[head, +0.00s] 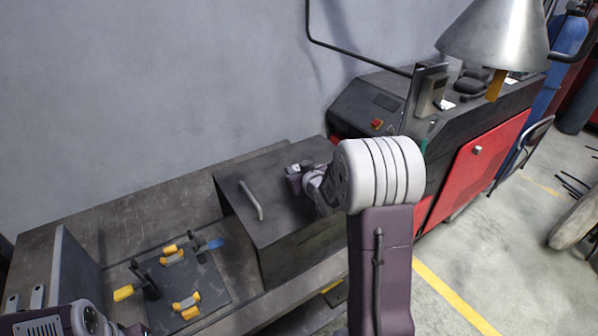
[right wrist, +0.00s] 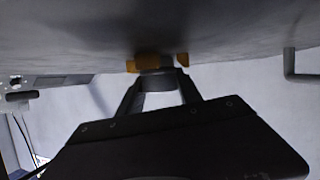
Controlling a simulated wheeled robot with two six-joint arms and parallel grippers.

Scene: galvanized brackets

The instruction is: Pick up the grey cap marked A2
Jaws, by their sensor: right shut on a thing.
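My right gripper (right wrist: 160,92) is shut on a small grey piece (right wrist: 157,82), which looks like the cap, in the right wrist view. The piece sits between the two fingertips, with orange parts (right wrist: 147,63) just beyond it. I cannot read any A2 mark. In the head view my right gripper (head: 294,180) is above the dark box, small and partly hidden by my own wrist, and the cap cannot be made out there. My left arm shows at the bottom left corner of the head view; its jaw state cannot be made out.
A dark box (head: 285,228) with a bar handle (head: 251,200) stands on the bench (head: 150,222). Left of it a black plate (head: 212,284) carries yellow-orange pieces (head: 186,305) and clamps with yellow and blue handles. A red and black machine (head: 460,170) stands at the right, under a metal cone (head: 497,35).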

